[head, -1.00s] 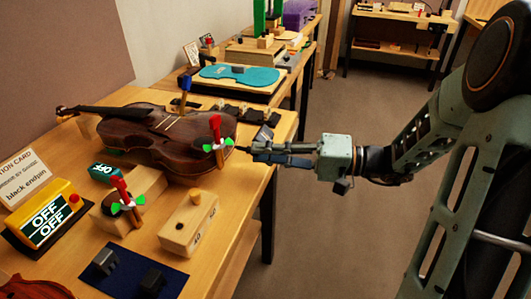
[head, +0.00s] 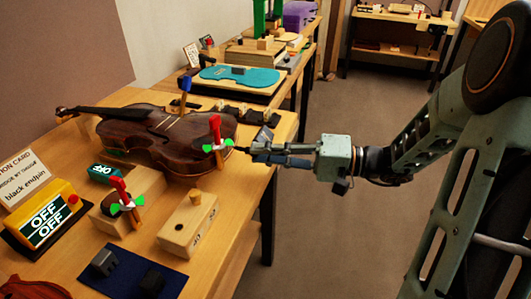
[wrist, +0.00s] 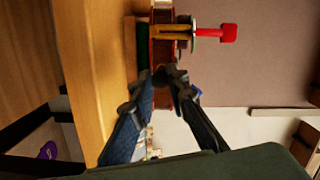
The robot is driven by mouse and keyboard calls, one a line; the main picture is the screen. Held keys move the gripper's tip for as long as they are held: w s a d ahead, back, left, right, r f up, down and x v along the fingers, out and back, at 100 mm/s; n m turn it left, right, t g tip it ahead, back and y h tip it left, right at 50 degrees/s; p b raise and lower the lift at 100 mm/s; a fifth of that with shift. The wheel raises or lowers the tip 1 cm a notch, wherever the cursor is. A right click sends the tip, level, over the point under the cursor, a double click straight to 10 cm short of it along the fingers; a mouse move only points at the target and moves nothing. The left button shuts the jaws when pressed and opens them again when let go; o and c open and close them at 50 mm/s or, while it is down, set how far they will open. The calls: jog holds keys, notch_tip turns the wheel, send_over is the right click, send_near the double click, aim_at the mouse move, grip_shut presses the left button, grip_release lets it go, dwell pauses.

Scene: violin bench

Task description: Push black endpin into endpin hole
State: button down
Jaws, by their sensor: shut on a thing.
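The brown violin (head: 150,142) lies on the workbench, its neck to the left and its lower end toward my gripper. My gripper (head: 256,151) is at the bench's right edge, reaching left at the violin's end. It is shut on the small dark endpin (head: 241,149), which points toward the violin. In the wrist view, my fingertips (wrist: 163,84) close around the dark endpin (wrist: 160,75), just below the violin's end (wrist: 163,48). The endpin hole is hidden, so I cannot tell whether the tip touches or enters it.
A red-handled clamp (head: 215,135) grips the violin's edge close to my fingers. A second clamp (head: 124,197), a wooden block with a peg (head: 187,225), a yellow OFF box (head: 47,215) and a blue mat (head: 125,272) occupy the front. Floor to the right is clear.

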aim_at(247, 149)
jog(key=shift+w+a+b, duration=0.15)
jog(key=shift+w+a, duration=0.1)
jog(key=shift+a, duration=0.4)
jog(key=shift+w+a+b, duration=0.15)
jog(key=shift+w+a, duration=0.05)
jog(key=shift+a, duration=0.4)
jog(key=shift+w+a+b, duration=0.15)
jog(key=shift+w+a, duration=0.1)
jog(key=shift+a, duration=0.4)
jog(key=c, duration=1.8)
grip_release()
jog(key=s+d, duration=0.2)
jog(key=d, duration=0.9)
jog(key=shift+s+d+r, duration=0.2)
jog(key=shift+d, duration=0.15)
